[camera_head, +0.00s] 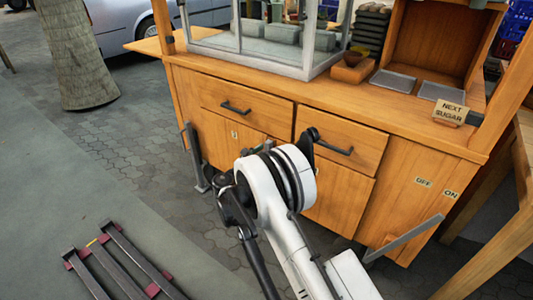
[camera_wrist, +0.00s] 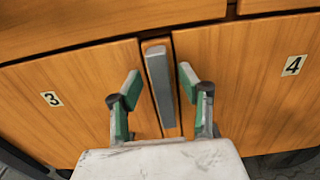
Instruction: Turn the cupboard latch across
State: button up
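The cupboard latch (camera_wrist: 161,85) shows in the wrist view as a grey upright bar on a wooden strip, between the door marked 3 (camera_wrist: 85,100) and the door marked 4 (camera_wrist: 265,80). My gripper (camera_wrist: 159,76) is open, with one green-padded finger on each side of the latch. Gaps show between the bar and both fingers; how near they are in depth is hard to tell. In the head view my arm reaches to the cupboard (camera_head: 340,203) front and hides the latch.
Drawers with black handles (camera_head: 235,107) sit above the doors. OFF and ON labels (camera_head: 423,182) mark the cupboard's right panel, near a grey bar (camera_head: 405,238). A metal frame (camera_head: 120,262) lies on the ground at left. Paving (camera_head: 130,160) left of the cupboard is clear.

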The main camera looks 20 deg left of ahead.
jog(key=shift+w+d, duration=0.15)
jog(key=shift+w, duration=0.35)
grip_shut()
jog(key=shift+s+d+f+m, duration=0.15)
jog(key=shift+d+f+m, duration=0.4)
jog(key=shift+m, duration=2.45)
jog(key=shift+s+d+f+m, duration=0.15)
jog(key=shift+d+f+m, duration=0.35)
jog(key=shift+m, duration=2.5)
jog(key=shift+s+d+f+m, duration=0.15)
jog(key=shift+d+f+m, duration=0.4)
jog(key=shift+m, duration=2.45)
